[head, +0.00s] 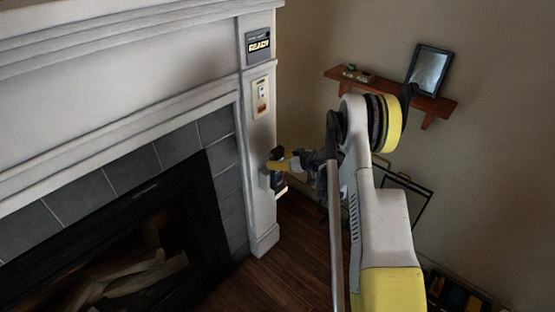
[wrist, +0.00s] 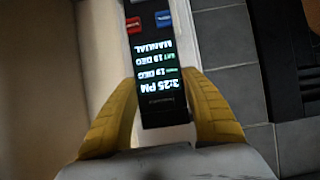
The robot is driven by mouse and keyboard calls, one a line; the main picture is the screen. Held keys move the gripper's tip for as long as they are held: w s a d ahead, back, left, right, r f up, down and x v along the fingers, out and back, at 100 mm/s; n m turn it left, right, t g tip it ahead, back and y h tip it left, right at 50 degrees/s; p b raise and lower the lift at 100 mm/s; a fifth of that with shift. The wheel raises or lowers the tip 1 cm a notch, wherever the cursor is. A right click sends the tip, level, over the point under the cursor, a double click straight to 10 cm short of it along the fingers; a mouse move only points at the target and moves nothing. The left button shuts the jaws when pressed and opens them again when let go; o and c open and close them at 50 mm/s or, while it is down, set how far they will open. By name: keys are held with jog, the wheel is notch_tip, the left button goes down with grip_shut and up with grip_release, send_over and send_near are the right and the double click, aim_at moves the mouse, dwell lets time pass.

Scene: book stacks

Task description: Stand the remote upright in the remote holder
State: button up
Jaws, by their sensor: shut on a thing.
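The remote (wrist: 158,75) is dark, with a lit display and red and blue buttons at its far end; the display text appears upside down in the wrist view. My gripper (wrist: 161,80) is shut on it, with a yellow finger on each side. In the head view my gripper (head: 277,162) is at the front of the white fireplace column, and the dark remote (head: 277,180) shows just below the fingers. A small pale ledge (head: 281,192) shows under the remote. I cannot tell whether it is the remote holder, or whether the remote touches it.
The white fireplace column (head: 260,215) stands beside the grey tiles (head: 130,170) and dark firebox. A pale wall plate (head: 261,96) and a sign (head: 258,45) are above my gripper. A wooden shelf (head: 395,90) with a picture frame (head: 430,72) is on the right wall.

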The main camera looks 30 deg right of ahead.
jog(key=shift+f, duration=1.2)
jog(key=o, duration=1.5)
jog(key=shift+c, duration=0.2)
jog(key=v, duration=1.2)
